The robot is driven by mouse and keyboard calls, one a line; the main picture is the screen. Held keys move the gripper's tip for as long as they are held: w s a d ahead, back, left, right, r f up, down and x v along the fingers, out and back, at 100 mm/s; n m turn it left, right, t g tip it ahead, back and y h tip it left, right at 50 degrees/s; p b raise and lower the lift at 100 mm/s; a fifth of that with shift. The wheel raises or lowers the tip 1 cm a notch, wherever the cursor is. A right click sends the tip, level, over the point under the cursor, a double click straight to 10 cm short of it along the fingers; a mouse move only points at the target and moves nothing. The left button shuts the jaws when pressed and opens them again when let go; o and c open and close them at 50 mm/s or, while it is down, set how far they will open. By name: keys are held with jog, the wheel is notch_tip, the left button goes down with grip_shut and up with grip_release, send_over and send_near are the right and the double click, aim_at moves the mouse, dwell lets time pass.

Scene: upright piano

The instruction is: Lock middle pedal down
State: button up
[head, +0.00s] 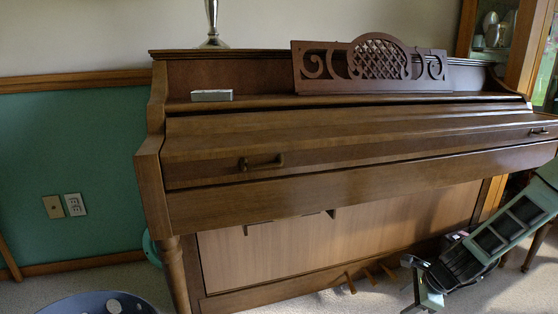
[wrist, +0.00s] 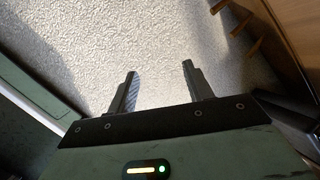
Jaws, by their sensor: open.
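Three wooden pedals stick out from the piano's bottom board. The middle pedal (head: 370,277) sits between the left pedal (head: 350,284) and the right pedal (head: 388,271). The middle pedal also shows in the wrist view (wrist: 242,25), at the upper right. My gripper (head: 411,285) is low over the carpet, to the right of the pedals and apart from them. In the wrist view my gripper (wrist: 160,69) has its two fingers spread with only carpet between them. I cannot tell whether any pedal is pressed.
The upright piano (head: 330,230) fills the middle, with its key lid shut. A small pale box (head: 211,95) lies on its ledge. A blue round container (head: 95,304) stands at the lower left. Bare carpet (wrist: 150,35) lies before my gripper.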

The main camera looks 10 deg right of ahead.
jog(key=s+a+r+n+g+p, duration=0.1)
jog(key=s+a+r+n+g, duration=0.15)
jog(key=a+r+n, duration=0.8)
jog(key=s+a+r+n+g+p, duration=0.1)
jog(key=s+a+r+n, duration=0.2)
jog(key=a+r+n, duration=0.75)
jog(key=s+a+r+n+h, duration=0.1)
jog(key=s+a+r+n, duration=0.25)
jog(key=s, duration=0.25)
jog(key=s+a+r+n+p, duration=0.1)
jog(key=s+a+r+n, duration=0.1)
jog(key=s+a+n, duration=0.3)
jog(key=s+a+r+n+h, duration=0.1)
jog(key=s+a+r+n, duration=0.15)
jog(key=s, duration=0.35)
notch_tip(320, 180, up, 38)
jog(key=p, duration=3.8)
jog(key=shift+s+r+m+g, duration=0.2)
jog(key=shift+s+m+g, duration=0.1)
jog(key=shift+s+g, duration=0.05)
